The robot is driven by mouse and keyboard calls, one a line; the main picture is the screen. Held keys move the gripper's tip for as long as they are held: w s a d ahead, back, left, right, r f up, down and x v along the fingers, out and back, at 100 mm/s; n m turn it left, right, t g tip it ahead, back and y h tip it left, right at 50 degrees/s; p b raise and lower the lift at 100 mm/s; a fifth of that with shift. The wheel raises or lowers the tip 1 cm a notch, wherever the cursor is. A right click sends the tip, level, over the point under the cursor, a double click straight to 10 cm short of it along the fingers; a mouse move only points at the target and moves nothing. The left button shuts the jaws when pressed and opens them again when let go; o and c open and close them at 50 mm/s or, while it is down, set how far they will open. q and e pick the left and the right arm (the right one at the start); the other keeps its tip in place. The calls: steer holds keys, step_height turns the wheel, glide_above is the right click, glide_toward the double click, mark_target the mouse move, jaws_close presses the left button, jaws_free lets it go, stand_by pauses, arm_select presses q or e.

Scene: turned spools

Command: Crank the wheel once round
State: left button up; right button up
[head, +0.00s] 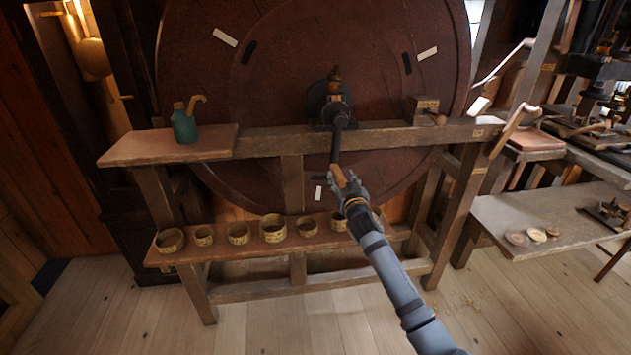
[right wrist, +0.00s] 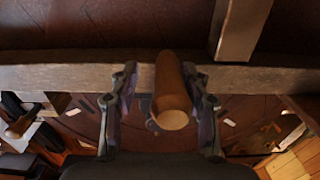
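The large dark red-brown wheel (head: 270,75) stands upright behind a wooden frame in the head view. Its crank arm (head: 336,146) points down from the hub (head: 337,105). The wooden crank handle (head: 340,177) is at the lower end. My right gripper (head: 346,184) is at this handle. In the right wrist view the handle (right wrist: 171,95) lies between the two fingers of my gripper (right wrist: 160,80). The fingers are apart, with a gap visible on the left side; the right finger is close to the handle, and contact there is unclear. My left gripper is out of view.
A frame beam (head: 385,135) crosses in front of the wheel, with a wooden block (head: 421,108) on its right part. A green bottle (head: 184,125) stands on the left shelf (head: 135,150). Several round containers (head: 273,228) line the low shelf. A bench (head: 560,215) stands at right.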

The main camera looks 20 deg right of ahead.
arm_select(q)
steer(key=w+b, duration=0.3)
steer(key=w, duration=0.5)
arm_select(e)
steer(key=w+a+r+m, duration=0.1)
steer(key=a+r+m, duration=0.1)
steer(key=a+m, duration=0.4)
steer(key=shift+w+a+r, duration=0.35)
steer(key=shift+w+a, duration=0.05)
steer(key=shift+a, duration=0.5)
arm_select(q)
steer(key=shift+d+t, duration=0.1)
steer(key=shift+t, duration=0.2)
arm_select(e)
steer(key=shift+d+f, duration=0.1)
steer(key=shift+s, duration=0.1)
arm_select(q)
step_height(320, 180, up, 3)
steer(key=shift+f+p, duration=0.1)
steer(key=shift+p, duration=1.15)
arm_select(e)
steer(key=v, duration=1.1)
